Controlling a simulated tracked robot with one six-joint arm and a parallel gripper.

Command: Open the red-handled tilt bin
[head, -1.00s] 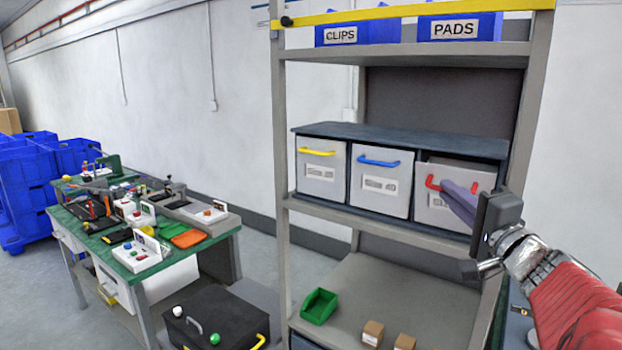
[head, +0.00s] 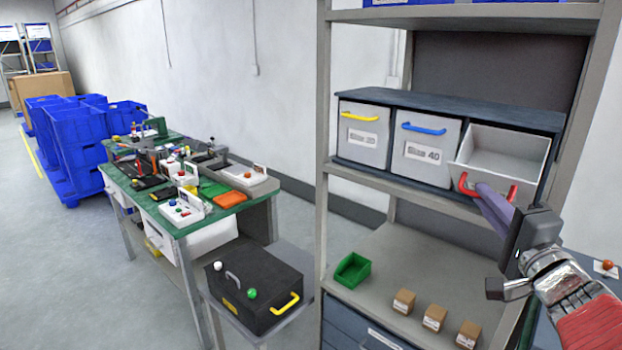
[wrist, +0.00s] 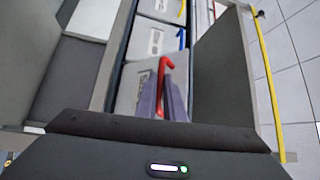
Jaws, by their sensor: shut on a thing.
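The red-handled tilt bin (head: 506,150) is the rightmost of three bins on the middle shelf. In the head view it is tilted forward, with its pale, empty inside showing. Its red handle (head: 466,184) is at the front edge; the handle also shows in the wrist view (wrist: 165,68). My gripper (head: 482,190) is shut on the red handle, its purple-grey fingers reaching in from the right. The fingers also show in the wrist view (wrist: 164,98) and hide part of the handle and the bin's front.
Beside it, the yellow-handled bin (head: 362,135) and blue-handled bin (head: 424,145) are closed. A green tray (head: 352,269) and small cardboard boxes (head: 435,317) stand on the shelf below. A rack post (head: 580,100) rises close to the right. A workbench (head: 160,200) is at left.

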